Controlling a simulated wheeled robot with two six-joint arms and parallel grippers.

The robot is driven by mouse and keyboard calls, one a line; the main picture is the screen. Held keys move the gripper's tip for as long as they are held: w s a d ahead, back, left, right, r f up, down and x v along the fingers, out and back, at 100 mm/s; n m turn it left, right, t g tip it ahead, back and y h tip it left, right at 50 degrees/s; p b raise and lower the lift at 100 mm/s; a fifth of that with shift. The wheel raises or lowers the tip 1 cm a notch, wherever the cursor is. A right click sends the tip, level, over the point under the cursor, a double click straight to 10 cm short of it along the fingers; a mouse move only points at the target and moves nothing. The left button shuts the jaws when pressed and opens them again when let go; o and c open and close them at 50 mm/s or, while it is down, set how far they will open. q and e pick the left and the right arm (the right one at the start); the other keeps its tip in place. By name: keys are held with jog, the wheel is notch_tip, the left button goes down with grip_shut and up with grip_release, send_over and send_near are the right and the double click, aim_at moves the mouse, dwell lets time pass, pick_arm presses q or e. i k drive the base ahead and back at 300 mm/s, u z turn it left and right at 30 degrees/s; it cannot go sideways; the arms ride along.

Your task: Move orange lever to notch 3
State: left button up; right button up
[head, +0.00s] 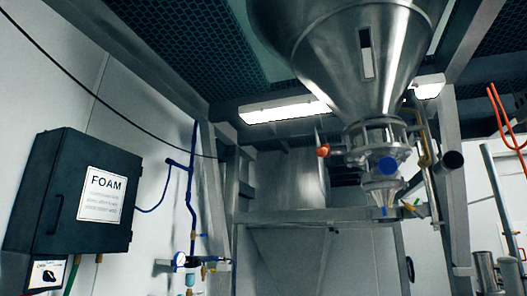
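An orange knob (323,150) is at the left end of a short horizontal shaft on the valve assembly (378,140), under the large steel hopper (365,60). It looks like the end of the orange lever. I cannot make out any notches or notch numbers at this size. A blue round part (387,165) sits on the valve below the hopper. Neither of my grippers is in view.
A dark FOAM cabinet (75,195) hangs on the left wall. Blue pipes (190,190) run down the wall. Orange curved tubing (503,120) hangs at the right. Steel canisters (486,272) stand at the lower right.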

aim_at(324, 150)
jog(key=u, duration=0.8)
jog(key=k, duration=0.9)
jog(key=z, duration=0.95)
jog(key=i, duration=0.5)
jog(key=u, duration=0.05)
